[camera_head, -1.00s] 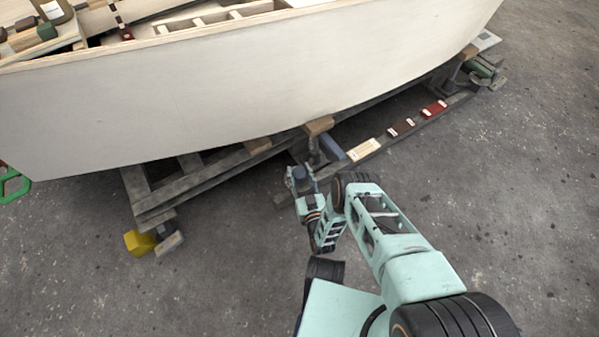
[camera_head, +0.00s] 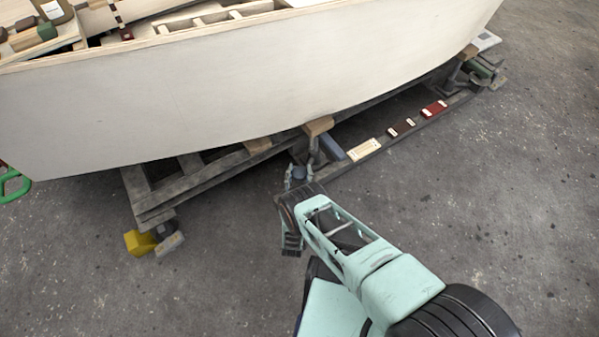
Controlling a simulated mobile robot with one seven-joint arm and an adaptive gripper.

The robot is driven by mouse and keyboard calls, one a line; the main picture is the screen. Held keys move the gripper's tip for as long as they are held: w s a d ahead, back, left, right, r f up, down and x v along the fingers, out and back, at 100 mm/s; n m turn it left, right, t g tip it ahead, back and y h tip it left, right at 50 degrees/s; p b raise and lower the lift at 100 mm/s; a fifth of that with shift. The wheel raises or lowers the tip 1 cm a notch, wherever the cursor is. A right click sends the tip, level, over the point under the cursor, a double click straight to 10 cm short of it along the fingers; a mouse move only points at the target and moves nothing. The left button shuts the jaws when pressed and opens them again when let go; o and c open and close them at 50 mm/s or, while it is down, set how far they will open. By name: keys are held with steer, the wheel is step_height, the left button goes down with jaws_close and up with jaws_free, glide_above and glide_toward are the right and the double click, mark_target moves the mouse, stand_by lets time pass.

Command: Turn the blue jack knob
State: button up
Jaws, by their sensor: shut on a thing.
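The blue jack knob (camera_head: 299,172) is a small blue-grey piece low at the cradle's near side, under the hull's middle. It sits by the jack post below a wooden pad. My gripper (camera_head: 294,181) is at the knob and shut on it. My own arm link covers most of the gripper and the near side of the knob, so the exact finger contact is hidden.
The pale plywood hull (camera_head: 200,100) overhangs the grey cradle beams (camera_head: 185,187). Blocks, including a red one (camera_head: 434,108), lie on the right beam. The front floor is clear.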

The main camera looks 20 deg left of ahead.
mark_target(299, 172)
stand_by(0.4)
steer(key=o, duration=1.2)
steer(key=shift+r, duration=5)
